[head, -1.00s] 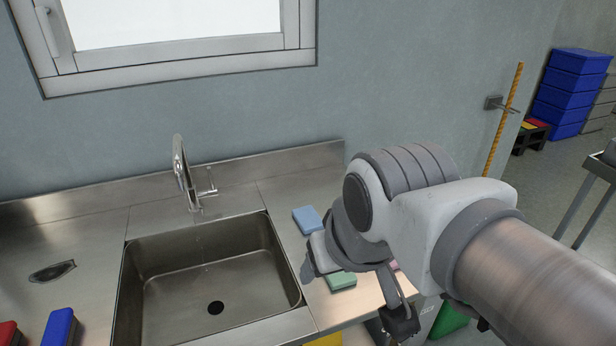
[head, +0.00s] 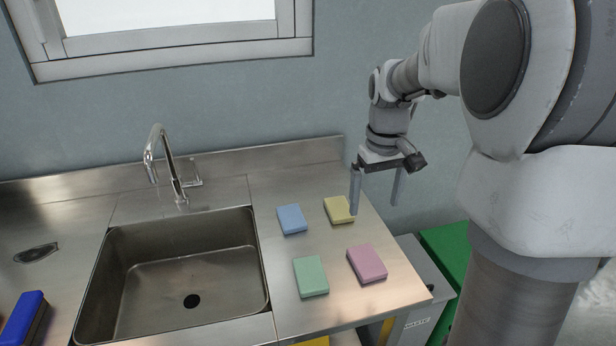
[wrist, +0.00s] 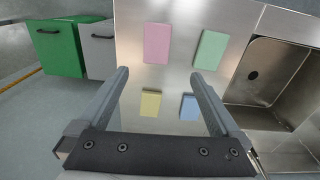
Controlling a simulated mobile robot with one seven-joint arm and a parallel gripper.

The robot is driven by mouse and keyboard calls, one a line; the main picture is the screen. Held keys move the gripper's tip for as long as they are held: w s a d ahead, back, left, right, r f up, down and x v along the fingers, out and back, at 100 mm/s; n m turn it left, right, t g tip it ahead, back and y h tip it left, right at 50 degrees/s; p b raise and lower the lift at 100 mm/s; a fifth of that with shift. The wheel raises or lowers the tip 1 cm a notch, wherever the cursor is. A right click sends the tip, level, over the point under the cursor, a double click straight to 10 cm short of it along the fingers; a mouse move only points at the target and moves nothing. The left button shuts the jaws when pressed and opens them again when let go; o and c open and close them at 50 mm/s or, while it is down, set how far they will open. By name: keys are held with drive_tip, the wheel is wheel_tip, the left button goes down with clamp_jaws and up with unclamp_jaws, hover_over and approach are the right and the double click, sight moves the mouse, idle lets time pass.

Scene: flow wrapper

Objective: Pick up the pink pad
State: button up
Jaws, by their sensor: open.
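The pink pad (head: 367,264) lies flat on the steel counter right of the sink, near the counter's front right corner. In the wrist view the pink pad (wrist: 157,43) is at the top, beyond the fingertips and a little left of centre. My gripper (head: 374,208) is open and empty, pointing down above the right edge of the counter, behind the pink pad and close to the yellow pad. In the wrist view my gripper (wrist: 160,72) has its two fingers wide apart, with nothing between them.
A yellow pad (head: 338,210), a blue pad (head: 292,219) and a green pad (head: 311,276) lie near the pink one, all apart. The sink (head: 180,280) is to the left. A grey waste bin (head: 425,275) and a green bin (head: 447,250) stand beyond the counter's right edge.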

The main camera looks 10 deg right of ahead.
drive_tip(key=b, duration=0.3)
approach(367, 260)
wheel_tip(367, 260, down, 9)
drive_tip(key=shift+w+r, duration=0.1)
drive_tip(key=shift+r, duration=0.05)
drive_tip(key=shift+p, duration=0.3)
drive_tip(key=shift+c, duration=0.2)
drive_tip(key=c, duration=1.1)
drive_tip(key=shift+r, duration=0.15)
